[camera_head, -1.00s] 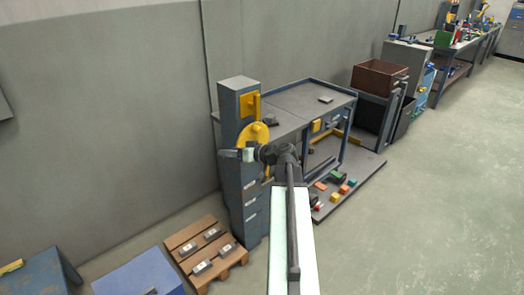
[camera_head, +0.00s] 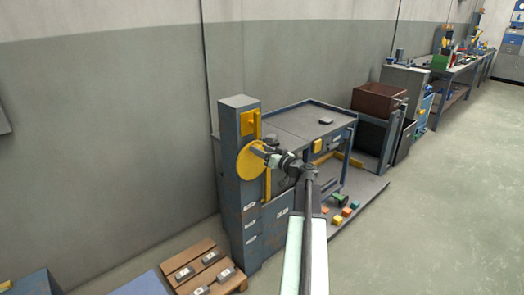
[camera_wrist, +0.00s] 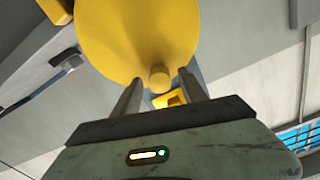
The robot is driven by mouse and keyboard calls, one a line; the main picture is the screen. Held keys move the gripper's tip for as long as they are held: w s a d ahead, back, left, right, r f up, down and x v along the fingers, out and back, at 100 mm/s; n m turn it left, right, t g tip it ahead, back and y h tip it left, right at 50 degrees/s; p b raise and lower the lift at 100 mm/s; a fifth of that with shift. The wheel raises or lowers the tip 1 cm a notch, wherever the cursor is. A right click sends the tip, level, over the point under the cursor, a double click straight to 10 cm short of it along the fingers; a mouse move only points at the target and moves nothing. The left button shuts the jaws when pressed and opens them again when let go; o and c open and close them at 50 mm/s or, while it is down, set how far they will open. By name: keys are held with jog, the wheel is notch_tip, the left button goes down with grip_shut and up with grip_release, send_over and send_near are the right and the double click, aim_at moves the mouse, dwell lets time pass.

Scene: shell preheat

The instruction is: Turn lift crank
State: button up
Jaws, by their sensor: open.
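The lift crank is a yellow disc (camera_head: 246,164) on the side of a blue-grey column (camera_head: 237,205). A yellow knob (camera_wrist: 159,77) stands out from the disc near its rim in the wrist view. My gripper (camera_head: 263,153) is at the right part of the disc in the head view and partly covers it. In the wrist view my gripper (camera_wrist: 159,78) is open, and the knob appears between its two fingertips. I cannot tell whether the fingers touch the knob or how deep it sits between them.
A yellow bracket (camera_head: 250,124) is on the column above the disc. A grey-topped bench (camera_head: 300,120) stands behind to the right. A wooden pallet (camera_head: 236,284) with several metal blocks lies at the column's foot. Open floor (camera_head: 440,220) is on the right.

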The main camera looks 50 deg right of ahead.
grip_shut()
dwell(1.4)
